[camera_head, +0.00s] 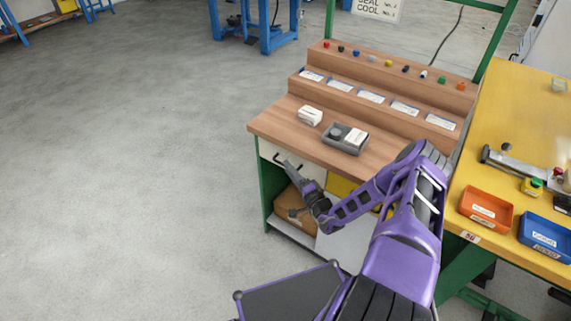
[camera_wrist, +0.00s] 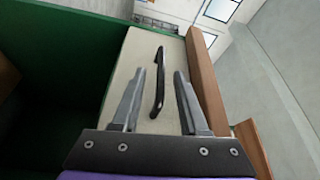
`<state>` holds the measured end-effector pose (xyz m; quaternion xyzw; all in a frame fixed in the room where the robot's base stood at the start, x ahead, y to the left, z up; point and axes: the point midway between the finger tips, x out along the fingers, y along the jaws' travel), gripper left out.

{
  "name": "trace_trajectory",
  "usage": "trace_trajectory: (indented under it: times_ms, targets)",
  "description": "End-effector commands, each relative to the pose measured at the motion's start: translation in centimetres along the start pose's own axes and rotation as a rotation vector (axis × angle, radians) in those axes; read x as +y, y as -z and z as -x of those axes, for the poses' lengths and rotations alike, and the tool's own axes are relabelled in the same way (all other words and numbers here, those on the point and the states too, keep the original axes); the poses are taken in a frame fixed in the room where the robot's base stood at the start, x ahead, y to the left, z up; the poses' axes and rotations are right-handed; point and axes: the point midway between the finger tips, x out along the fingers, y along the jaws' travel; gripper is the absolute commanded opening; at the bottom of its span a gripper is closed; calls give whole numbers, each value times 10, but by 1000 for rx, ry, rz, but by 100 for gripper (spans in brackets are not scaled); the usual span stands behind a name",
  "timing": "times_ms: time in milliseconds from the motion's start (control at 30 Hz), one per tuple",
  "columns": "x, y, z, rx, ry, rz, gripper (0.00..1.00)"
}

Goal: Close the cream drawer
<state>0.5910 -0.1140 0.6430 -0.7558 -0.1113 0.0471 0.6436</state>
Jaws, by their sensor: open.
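The cream drawer (camera_head: 268,151) sits under the left end of the wooden bench top, its front panel partly hidden by my gripper in the head view. Its front (camera_wrist: 146,57) fills the middle of the wrist view, with a black bar handle (camera_wrist: 159,85) on it. My gripper (camera_head: 286,164) is at the drawer front, close to the handle. In the wrist view my gripper (camera_wrist: 160,73) is open, with one finger on each side of the handle and visible gaps to it. I cannot tell how far the drawer stands out from the bench.
The bench top (camera_head: 283,125) holds a white box (camera_head: 310,116) and a grey tray (camera_head: 345,139). A cardboard-brown box (camera_head: 289,204) stands on the shelf below. A yellow table (camera_head: 510,130) with bins adjoins on the right. Open floor lies left.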

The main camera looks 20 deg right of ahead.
Motion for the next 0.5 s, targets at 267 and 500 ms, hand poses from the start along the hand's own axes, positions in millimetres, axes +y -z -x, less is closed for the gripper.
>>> trace_trajectory:
  times_ms: [267, 500]
  targets:
    - [-1, 2, 71, 3, -3, -1, 43]
    - [0, 2, 119, 4, -2, 0, 43]
